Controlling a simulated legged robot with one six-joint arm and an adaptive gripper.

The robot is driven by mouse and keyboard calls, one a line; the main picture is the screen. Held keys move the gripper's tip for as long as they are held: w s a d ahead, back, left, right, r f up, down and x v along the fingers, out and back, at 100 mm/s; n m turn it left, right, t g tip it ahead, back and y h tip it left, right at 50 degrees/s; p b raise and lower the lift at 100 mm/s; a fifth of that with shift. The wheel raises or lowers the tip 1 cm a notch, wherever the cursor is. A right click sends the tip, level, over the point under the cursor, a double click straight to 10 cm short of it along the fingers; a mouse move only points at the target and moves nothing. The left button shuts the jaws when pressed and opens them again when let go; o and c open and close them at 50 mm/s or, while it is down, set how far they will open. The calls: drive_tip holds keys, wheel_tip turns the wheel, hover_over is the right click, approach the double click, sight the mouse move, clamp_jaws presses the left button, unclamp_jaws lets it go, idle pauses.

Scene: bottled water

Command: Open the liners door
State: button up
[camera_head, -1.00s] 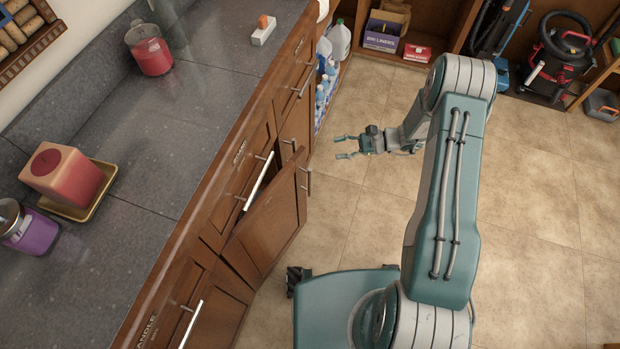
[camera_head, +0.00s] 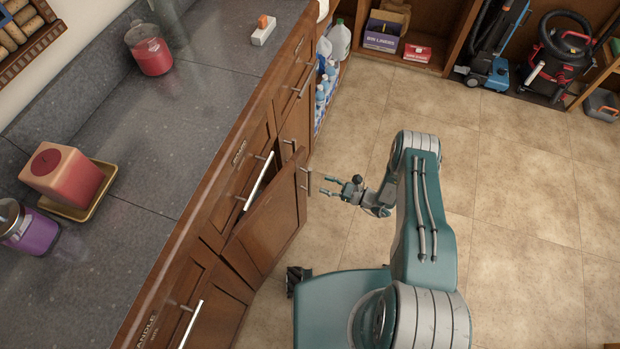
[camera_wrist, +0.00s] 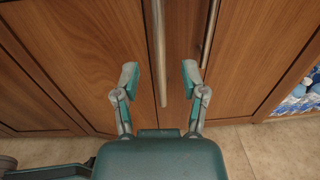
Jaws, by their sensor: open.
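A brown wooden cabinet door (camera_head: 268,232) under the counter stands ajar in the head view, with a metal bar handle (camera_head: 307,179) near its free edge. I cannot read a label that marks it as the liners door. My gripper (camera_head: 325,185) is open and empty, just right of that handle. In the wrist view, my gripper (camera_wrist: 161,76) has its two fingers spread on either side of a vertical bar handle (camera_wrist: 158,45), with gaps on both sides. A second handle (camera_wrist: 209,35) lies behind and right of the right finger.
Drawers with bar handles (camera_head: 262,180) run along the counter (camera_head: 205,100). Bottles (camera_head: 338,42) stand in an open bay past the cabinets. A box marked bin liners (camera_head: 383,38) sits on the back shelf. The tiled floor (camera_head: 520,190) to the right is clear.

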sight(310, 179)
drive_tip(key=x, duration=0.6)
drive_tip(key=shift+a, duration=0.15)
clamp_jaws()
